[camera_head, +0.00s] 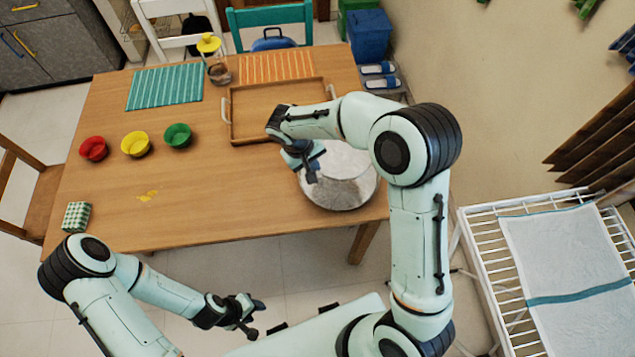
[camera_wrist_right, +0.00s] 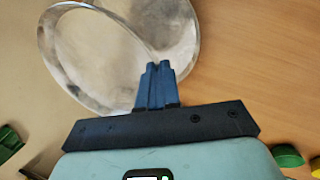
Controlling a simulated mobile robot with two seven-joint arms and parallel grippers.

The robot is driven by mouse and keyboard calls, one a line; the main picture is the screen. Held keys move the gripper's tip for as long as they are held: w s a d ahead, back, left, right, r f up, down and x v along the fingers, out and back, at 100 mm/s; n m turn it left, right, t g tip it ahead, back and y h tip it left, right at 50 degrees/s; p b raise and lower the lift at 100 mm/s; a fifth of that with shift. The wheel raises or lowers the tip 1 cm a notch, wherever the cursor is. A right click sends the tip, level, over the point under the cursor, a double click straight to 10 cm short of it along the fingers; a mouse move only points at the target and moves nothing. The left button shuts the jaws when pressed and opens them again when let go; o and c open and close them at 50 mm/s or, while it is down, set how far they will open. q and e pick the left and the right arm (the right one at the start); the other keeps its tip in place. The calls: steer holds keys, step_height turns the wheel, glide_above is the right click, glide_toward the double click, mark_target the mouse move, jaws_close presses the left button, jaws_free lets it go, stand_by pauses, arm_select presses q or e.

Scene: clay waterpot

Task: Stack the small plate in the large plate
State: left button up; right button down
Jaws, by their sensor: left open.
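A large pale round plate (camera_head: 350,163) lies at the right front edge of the table. A second pale disc with a shiny rim, seemingly the small plate (camera_wrist_right: 85,60), shows tilted over it in the right wrist view; the large plate (camera_wrist_right: 165,25) shows behind it. My right gripper (camera_wrist_right: 158,68) has its blue fingers close together at the small plate's rim and seems shut on it. In the head view this gripper (camera_head: 310,172) is over the plates and its arm hides part of them. My left gripper (camera_head: 248,318) is open and empty, off the table's front edge.
A wooden tray (camera_head: 232,122) lies behind the plates. Red (camera_head: 94,148), yellow (camera_head: 136,144) and green (camera_head: 178,136) bowls stand left of it. A checkered box (camera_head: 76,215) sits at the front left. The table's front middle is largely clear.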

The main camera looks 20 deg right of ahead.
mark_target(316, 190)
step_height(316, 190, down, 12)
steer(key=shift+r, duration=0.15)
stand_by(0.3)
steer(key=shift+f+b, duration=0.35)
steer(key=shift+b, duration=0.05)
steer(key=c, duration=1.4)
jaws_free()
steer(key=shift+o, duration=0.2)
steer(key=v, duration=1.2)
steer(key=shift+r+p, duration=0.4)
steer(key=shift+d, duration=0.1)
